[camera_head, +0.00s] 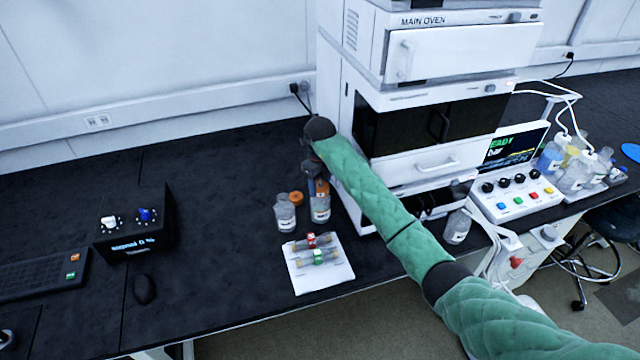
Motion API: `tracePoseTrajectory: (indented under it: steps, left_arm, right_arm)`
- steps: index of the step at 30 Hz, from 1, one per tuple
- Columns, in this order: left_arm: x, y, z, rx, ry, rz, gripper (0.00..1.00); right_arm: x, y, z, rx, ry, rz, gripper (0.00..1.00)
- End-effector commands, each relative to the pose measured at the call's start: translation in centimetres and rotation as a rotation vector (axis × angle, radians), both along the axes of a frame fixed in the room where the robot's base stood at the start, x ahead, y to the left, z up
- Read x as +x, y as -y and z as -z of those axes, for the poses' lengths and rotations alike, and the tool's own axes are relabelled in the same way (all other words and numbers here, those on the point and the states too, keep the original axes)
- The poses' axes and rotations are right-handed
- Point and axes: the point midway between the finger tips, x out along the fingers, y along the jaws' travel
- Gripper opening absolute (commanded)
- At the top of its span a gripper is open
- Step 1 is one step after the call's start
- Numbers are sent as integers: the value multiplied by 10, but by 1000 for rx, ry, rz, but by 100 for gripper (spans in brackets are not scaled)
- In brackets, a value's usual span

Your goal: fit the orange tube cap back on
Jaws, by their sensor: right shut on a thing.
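My right gripper (319,184) points down over the right clear bottle (320,211), next to the white instrument stack. It is shut on an orange cap (322,188) at or just above this bottle's mouth. I cannot tell whether the cap touches the neck, and the fingers partly hide it. A second orange cap-like piece (296,198) shows just left of the gripper, behind the left clear bottle (285,213). That bottle stands upright and shows no cap on its neck. My left gripper is not in view.
A white tray (340,277) with small tubes bearing red and green parts lies in front of the bottles. The instrument stack (352,150) rises close on the right. A black control box (135,225) stands at left. The bench between is clear.

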Motion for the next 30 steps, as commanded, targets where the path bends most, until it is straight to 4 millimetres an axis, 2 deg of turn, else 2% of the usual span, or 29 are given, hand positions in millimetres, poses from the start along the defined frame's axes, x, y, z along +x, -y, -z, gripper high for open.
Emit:
tracePoseTrajectory:
  steps: [13, 14, 17, 18, 23, 24, 27, 30]
  left_arm:
    - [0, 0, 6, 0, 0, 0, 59]
    - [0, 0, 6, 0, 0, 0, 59]
    - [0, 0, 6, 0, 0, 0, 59]
    - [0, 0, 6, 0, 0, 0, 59]
    - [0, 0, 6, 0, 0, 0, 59]
    - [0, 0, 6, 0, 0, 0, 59]
    - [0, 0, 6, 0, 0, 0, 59]
    - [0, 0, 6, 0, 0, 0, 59]
  right_arm:
    - [0, 1, 7, 0, -1, 2, 22]
    - [0, 1, 7, 0, -1, 2, 51]
    - [1, 2, 7, 0, -1, 3, 71]
    - [1, 2, 7, 0, -1, 3, 75]
    - [1, 2, 7, -1, -2, 3, 75]
    - [1, 2, 7, -1, -2, 3, 77]
    - [1, 3, 7, -1, -2, 3, 93]
    - [1, 3, 7, -1, -2, 4, 93]
